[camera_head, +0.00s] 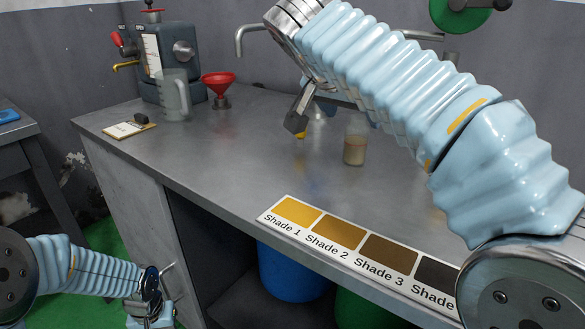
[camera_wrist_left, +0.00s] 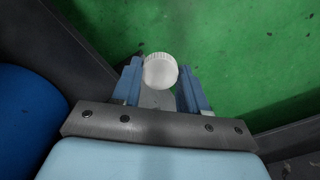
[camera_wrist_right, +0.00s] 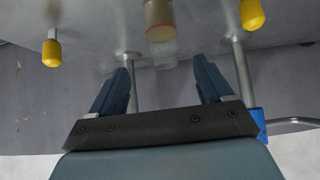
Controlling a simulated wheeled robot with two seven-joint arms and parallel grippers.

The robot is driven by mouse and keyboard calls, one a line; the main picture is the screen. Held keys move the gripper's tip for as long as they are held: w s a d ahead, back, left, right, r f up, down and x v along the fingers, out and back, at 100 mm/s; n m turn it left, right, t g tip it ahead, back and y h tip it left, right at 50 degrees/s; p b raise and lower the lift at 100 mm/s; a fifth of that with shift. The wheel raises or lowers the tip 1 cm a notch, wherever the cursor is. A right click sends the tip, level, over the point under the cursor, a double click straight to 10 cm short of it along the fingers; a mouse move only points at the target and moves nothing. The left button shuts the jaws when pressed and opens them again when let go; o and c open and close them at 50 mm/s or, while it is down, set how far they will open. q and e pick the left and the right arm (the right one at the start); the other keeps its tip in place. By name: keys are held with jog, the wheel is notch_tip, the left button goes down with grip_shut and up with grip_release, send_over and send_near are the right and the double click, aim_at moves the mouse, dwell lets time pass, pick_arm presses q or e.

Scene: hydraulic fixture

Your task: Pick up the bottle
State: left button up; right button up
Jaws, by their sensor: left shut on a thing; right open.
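A clear bottle or jar (camera_head: 355,141) with brownish liquid stands upright on the grey bench. It also shows at the top of the right wrist view (camera_wrist_right: 159,18), beyond the fingertips. My right gripper (camera_wrist_right: 163,72) is open and empty, apart from that bottle. In the head view a dark finger of it (camera_head: 297,121) shows to the left of the bottle; the rest is partly hidden by my arm. My left gripper (camera_wrist_left: 160,88) is shut on a white-capped thing (camera_wrist_left: 160,70); its body is mostly hidden. In the head view this gripper is at the bottom left edge, below the bench top.
A shade card (camera_head: 335,240) lies along the bench's front edge. A clear jug (camera_head: 174,98), a red funnel (camera_head: 219,85) and a notepad (camera_head: 129,129) are at the back left. Metal bars with yellow ends (camera_wrist_right: 51,53) are near my right gripper.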

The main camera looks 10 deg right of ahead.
aim_at(357, 127)
jog(key=p+x, duration=0.1)
jog(key=x, duration=0.8)
jog(key=shift+w+a+f, duration=0.1)
jog(key=shift+w+f, duration=0.1)
jog(key=shift+w, duration=0.05)
jog(key=shift+r, duration=0.1)
jog(key=c, duration=1.2)
